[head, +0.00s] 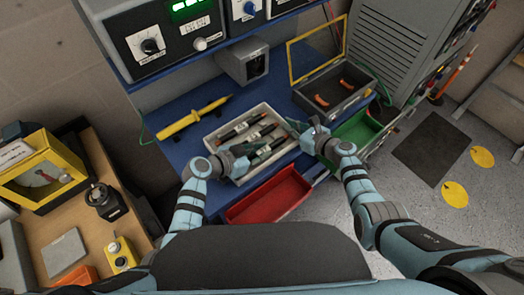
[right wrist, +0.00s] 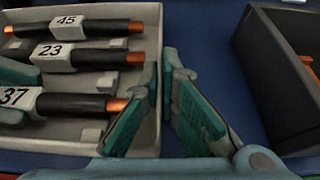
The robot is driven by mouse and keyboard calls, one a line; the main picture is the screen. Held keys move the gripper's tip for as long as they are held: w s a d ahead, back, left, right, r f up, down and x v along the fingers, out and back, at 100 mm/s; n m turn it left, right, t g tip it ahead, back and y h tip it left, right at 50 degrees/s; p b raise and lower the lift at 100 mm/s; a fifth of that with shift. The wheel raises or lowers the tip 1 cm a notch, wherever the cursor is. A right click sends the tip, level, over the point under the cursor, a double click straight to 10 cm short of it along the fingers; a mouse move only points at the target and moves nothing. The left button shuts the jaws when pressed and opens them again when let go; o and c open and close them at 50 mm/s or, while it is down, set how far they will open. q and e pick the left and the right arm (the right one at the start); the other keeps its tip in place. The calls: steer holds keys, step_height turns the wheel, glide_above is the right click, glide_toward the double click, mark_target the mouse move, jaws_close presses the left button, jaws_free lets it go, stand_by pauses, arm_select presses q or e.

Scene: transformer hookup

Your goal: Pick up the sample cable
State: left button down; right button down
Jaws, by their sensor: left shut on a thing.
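Three dark sample cables with copper ends and white number tags lie in a pale tray (head: 232,177). In the right wrist view they are the 45 cable (right wrist: 88,27), the 23 cable (right wrist: 98,57) and the 37 cable (right wrist: 78,103). My left gripper (head: 252,153) is down at the tray's near side, its teal fingers at the left part of the 37 cable, shut on it; the grasped part is mostly hidden. My right gripper (right wrist: 168,100) is open and empty at the tray's right edge, its fingers apart with blue table between them.
A yellow probe (head: 194,117) lies on the blue table left of the tray. An open case (head: 335,85) with orange-handled items stands to the right. Red (head: 270,196) and green (head: 357,132) drawers stick out. A grey box (head: 243,62) stands behind the tray.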

mark_target(261, 152)
arm_select(q)
steer(key=shift+r, duration=0.4)
step_height(261, 152, up, 2)
steer(key=shift+r, duration=0.25)
steer(key=s+a, duration=0.3)
steer(key=a, duration=0.2)
steer(key=s+a, duration=0.7)
steer(key=a, duration=0.2)
steer(key=shift+s+a, duration=0.3)
arm_select(e)
steer(key=c, duration=1.7)
jaws_free()
steer(key=shift+d, duration=0.1)
